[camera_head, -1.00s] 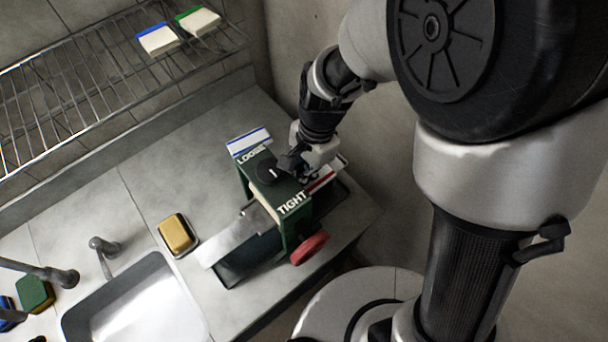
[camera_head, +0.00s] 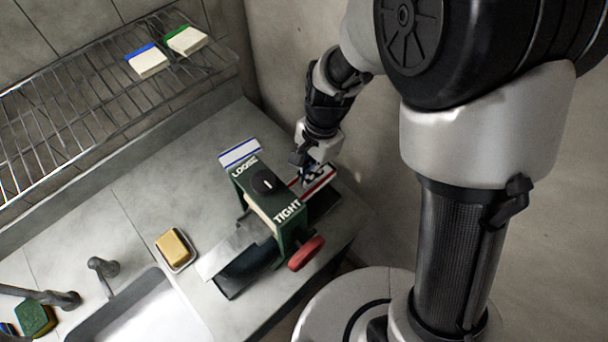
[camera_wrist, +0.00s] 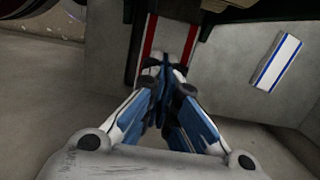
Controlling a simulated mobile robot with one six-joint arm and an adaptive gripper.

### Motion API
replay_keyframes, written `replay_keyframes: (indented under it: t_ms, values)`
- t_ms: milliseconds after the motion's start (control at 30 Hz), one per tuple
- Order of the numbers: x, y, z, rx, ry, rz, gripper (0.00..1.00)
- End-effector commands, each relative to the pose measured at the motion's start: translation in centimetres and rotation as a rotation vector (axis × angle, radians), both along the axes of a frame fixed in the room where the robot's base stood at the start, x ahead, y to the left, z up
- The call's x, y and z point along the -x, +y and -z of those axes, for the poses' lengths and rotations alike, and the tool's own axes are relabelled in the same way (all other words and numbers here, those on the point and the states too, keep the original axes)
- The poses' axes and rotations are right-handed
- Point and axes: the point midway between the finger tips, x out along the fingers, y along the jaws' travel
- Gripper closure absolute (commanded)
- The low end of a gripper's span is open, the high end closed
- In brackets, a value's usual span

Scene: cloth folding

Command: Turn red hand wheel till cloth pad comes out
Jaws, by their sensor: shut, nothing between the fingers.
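The red hand wheel (camera_head: 306,253) is on the front side of the green wringer (camera_head: 291,240), which has a black knob (camera_head: 262,183) between LOOSE and TIGHT on top. A grey-white sheet (camera_head: 228,252), perhaps a tray or cloth, slopes out at the wringer's left. A white pad with red stripes (camera_head: 319,184) lies at the right side; its far end is hidden by the wringer. My gripper (camera_head: 307,174) is shut and empty, above or at this pad, away from the wheel. In the wrist view, my fingertips (camera_wrist: 165,72) overlap the striped pad (camera_wrist: 149,40); contact is unclear.
A blue-striped white pad (camera_head: 240,152) lies behind the wringer. A yellow sponge on a dish (camera_head: 174,250) and a sink (camera_head: 145,310) are at the left. A wire rack (camera_head: 90,92) holds two pads. The counter (camera_head: 185,185) behind the sponge is clear.

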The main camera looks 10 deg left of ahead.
Motion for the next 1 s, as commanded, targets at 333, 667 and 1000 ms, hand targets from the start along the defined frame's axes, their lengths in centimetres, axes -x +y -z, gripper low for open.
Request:
replay_keyframes:
  t_ms: [333, 667, 1000]
  values:
    - [-5.9, -5.0, -0.2, -0.001, -0.001, 0.004, 1.0]
    - [-8.1, -6.8, -0.2, -0.002, -0.001, 0.0, 1.0]
    - [-7.9, -7.2, -1.4, -0.004, -0.02, -0.018, 1.0]
